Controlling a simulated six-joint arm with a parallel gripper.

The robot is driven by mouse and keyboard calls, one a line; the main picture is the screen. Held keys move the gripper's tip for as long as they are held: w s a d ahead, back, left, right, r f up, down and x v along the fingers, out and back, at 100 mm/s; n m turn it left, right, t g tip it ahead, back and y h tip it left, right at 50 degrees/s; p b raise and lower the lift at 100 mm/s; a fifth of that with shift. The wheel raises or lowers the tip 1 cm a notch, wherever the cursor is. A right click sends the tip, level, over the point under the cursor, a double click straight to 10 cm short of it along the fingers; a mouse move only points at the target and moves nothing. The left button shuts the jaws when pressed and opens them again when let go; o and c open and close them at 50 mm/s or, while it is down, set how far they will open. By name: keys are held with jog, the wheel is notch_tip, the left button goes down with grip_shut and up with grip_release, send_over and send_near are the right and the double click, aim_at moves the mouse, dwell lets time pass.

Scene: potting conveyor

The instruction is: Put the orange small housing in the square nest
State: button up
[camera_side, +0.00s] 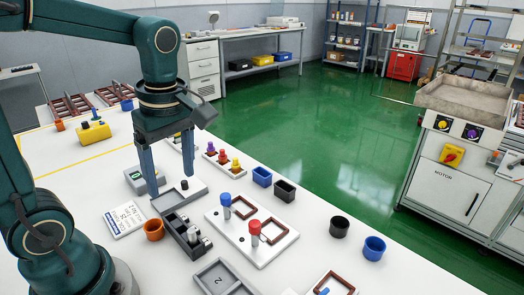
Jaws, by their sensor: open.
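An orange small housing (153,230), cup-like with a dark open top, stands upright on the white table left of a dark compartment tray. A white plate (262,250) holds two square red-brown frames, a far one (243,205) and a near one (274,232); which is the square nest I cannot tell. A similar frame (335,280) is cut off at the bottom edge. My gripper (170,184) is open and empty, pointing down behind the orange housing, near the dark tray's far end. Its fingers are wide apart.
The dark tray (172,212) holds grey parts. A blue-topped peg (226,202) and a red-topped peg (255,230) stand by the frames. Blue (262,177) and black (285,190) box housings and round black (339,227) and blue (374,248) cups stand to the right.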

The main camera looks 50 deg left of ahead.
jog(key=s+d+m+t, duration=0.1)
jog(key=d+m+t, duration=0.1)
jog(key=m, duration=0.7)
jog(key=s+d+m+t+h, duration=0.1)
jog(key=s+d+m+t, duration=0.1)
jog(key=m, duration=0.7)
jog(key=shift+d+r+t, duration=0.4)
jog(key=shift+d+t, duration=0.4)
jog(key=shift+t, duration=0.1)
jog(key=shift+s+d+m, duration=0.15)
jog(key=shift+m, duration=0.65)
jog(key=shift+c, duration=1.2)
